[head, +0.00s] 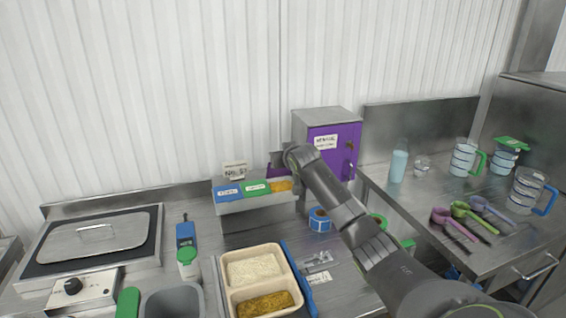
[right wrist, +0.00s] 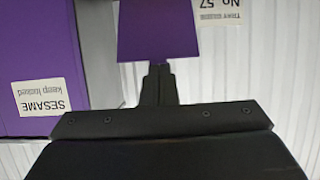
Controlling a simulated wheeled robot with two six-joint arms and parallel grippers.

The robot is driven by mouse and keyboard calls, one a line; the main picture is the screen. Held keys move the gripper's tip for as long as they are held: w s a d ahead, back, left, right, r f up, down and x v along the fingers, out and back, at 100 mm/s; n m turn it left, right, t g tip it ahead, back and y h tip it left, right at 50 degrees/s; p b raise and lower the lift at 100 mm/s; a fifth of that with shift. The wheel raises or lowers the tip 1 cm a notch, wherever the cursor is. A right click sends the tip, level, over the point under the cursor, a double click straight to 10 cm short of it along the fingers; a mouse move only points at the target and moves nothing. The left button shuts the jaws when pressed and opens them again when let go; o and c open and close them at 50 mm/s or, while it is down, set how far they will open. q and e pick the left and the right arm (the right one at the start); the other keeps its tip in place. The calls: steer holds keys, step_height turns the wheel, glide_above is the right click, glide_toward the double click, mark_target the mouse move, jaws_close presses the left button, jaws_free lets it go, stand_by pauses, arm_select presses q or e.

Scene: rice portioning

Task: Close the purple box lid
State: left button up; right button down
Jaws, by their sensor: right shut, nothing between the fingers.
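The purple lid (head: 277,171) stands raised at the back of the right compartment of a white condiment box (head: 255,205). Yellow-brown contents (head: 281,186) show in that open compartment. My right gripper (head: 277,158) is at the raised lid, its arm reaching in from the lower right. In the right wrist view the shut, empty fingers (right wrist: 158,72) point at the purple lid (right wrist: 158,32), and their tips overlap its edge in the picture. I cannot tell whether they touch it. My left gripper is not in view.
A grey cabinet with a purple door (head: 339,140) stands close behind my right arm. A label card (head: 236,170) stands behind the box. The blue lid (head: 229,191) and green lid (head: 256,187) lie flat. A food tray (head: 228,299) is in front; measuring jugs stand at right.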

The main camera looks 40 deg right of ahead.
steer(key=s+a+f+t+h+b, duration=0.1)
steer(key=s+f+t+b, duration=0.3)
steer(key=f+b, duration=0.5)
steer(key=shift+s+a+t+h+b, duration=0.35)
steer(key=shift+s+b, duration=0.55)
steer(key=shift+b, duration=1.1)
steer(key=shift+f, duration=0.1)
